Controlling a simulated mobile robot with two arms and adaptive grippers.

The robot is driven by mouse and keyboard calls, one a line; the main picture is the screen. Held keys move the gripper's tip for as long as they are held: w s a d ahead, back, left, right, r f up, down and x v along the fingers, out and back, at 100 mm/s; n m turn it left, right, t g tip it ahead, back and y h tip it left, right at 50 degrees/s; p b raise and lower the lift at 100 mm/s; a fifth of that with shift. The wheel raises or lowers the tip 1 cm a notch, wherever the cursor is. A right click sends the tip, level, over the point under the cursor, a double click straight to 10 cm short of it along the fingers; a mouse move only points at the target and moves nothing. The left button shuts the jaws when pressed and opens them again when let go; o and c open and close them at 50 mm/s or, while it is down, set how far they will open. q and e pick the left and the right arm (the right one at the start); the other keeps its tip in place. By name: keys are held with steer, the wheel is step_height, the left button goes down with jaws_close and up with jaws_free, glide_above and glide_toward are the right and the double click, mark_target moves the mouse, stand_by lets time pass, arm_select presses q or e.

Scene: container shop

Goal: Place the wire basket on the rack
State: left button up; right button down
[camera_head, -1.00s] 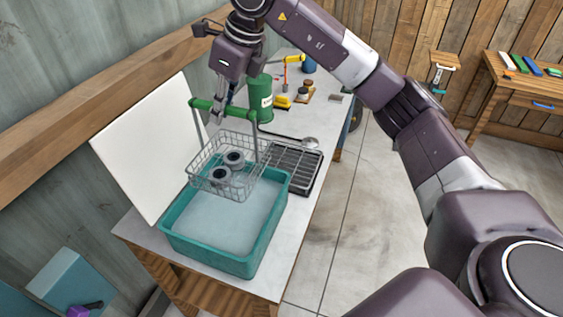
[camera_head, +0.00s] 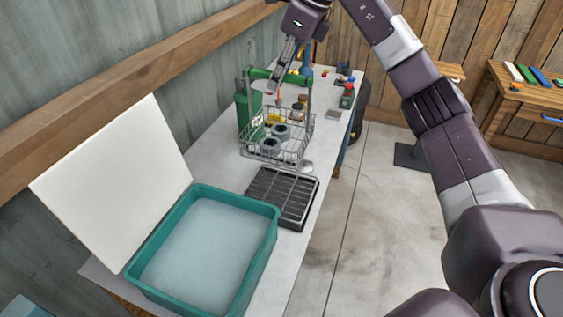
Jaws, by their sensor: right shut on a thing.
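The wire basket (camera_head: 290,152) hangs from its green handle bar (camera_head: 262,75) and holds dark grey ring-shaped parts (camera_head: 275,140). My right gripper (camera_head: 277,77) is shut on the handle and holds the basket up. The basket shows above and behind the rack in the picture. The rack (camera_head: 265,199), a dark slatted tray, lies on the table beside the teal tub and is empty. The gap between basket and rack is hard to judge. My left gripper is not in view.
The open teal tub (camera_head: 262,262) of pale liquid stands at the table's near end, with a white lid panel (camera_head: 110,185) upright to its left. A green canister (camera_head: 243,110) and several small items stand behind the basket. Open floor (camera_head: 375,220) lies right of the table.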

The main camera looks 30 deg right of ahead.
mark_target(278, 131)
step_height(278, 131, down, 13)
steer(key=p, duration=0.2)
steer(key=shift+p, duration=0.4)
steer(key=shift+f, duration=0.7)
step_height(278, 131, down, 4)
steer(key=shift+r+p, duration=0.25)
steer(key=shift+p, duration=0.35)
steer(key=shift+f, duration=0.2)
steer(key=c, duration=1.9)
jaws_free()
